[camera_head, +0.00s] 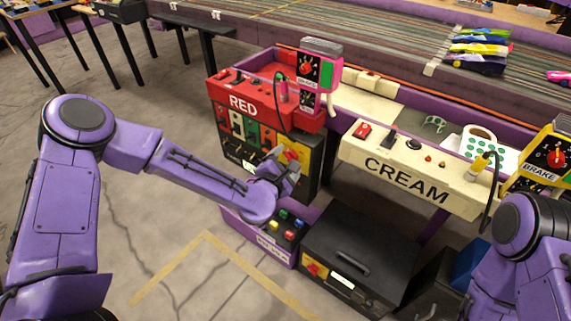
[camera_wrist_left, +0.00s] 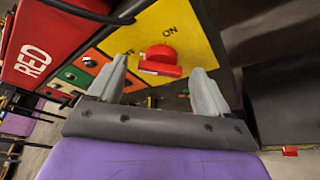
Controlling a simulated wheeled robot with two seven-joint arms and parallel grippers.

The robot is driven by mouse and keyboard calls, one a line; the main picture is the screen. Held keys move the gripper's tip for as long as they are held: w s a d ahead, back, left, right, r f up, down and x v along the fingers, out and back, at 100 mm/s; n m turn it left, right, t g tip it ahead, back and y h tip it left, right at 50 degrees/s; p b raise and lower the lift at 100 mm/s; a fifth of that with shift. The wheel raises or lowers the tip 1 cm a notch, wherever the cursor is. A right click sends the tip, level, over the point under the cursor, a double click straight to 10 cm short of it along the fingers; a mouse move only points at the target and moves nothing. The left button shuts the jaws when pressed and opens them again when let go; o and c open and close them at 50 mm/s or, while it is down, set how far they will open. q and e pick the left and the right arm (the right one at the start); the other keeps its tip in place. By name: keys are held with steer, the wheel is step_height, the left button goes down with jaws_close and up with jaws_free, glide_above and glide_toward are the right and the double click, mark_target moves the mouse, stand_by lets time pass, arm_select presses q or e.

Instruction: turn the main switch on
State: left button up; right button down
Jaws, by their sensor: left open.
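The main switch is a red rotary knob (camera_wrist_left: 160,62) on a yellow plate (camera_wrist_left: 196,36) on the front of the black cabinet under the red RED station. An ON label shows above the knob in the left wrist view; another label by the left finger is partly hidden. The knob's handle bar lies roughly across that picture. My left gripper (camera_wrist_left: 160,78) is open, with one finger on each side of the knob. Contact cannot be told. In the head view my left gripper (camera_head: 284,172) covers the knob, and part of the yellow plate (camera_head: 297,150) shows. My right gripper is out of view.
A purple box with coloured buttons (camera_head: 284,228) stands below my left gripper. A black box (camera_head: 358,252) is right of it. The CREAM station (camera_head: 408,178) stands at the right. A black cable (camera_head: 279,115) hangs on the RED station (camera_head: 243,104). The floor at left is clear.

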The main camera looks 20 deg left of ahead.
arm_select(q)
steer(key=shift+w, duration=0.15)
steer(key=c, duration=1.1)
steer(key=shift+o, duration=0.3)
steer(key=shift+f, duration=0.1)
steer(key=shift+f+m+t+b, duration=0.2)
steer(key=shift+m+t+b, duration=0.85)
steer(key=shift+m+b, duration=1.2)
steer(key=shift+f+m+t+b, duration=0.15)
steer(key=shift+m+t+b, duration=0.95)
steer(key=shift+m, duration=2.2)
steer(key=shift+f+m+t+b, duration=0.2)
steer(key=shift+m+t+b, duration=0.75)
steer(key=shift+m+b, duration=1.35)
steer(key=shift+m+p, duration=0.4)
steer(key=shift+m, duration=0.45)
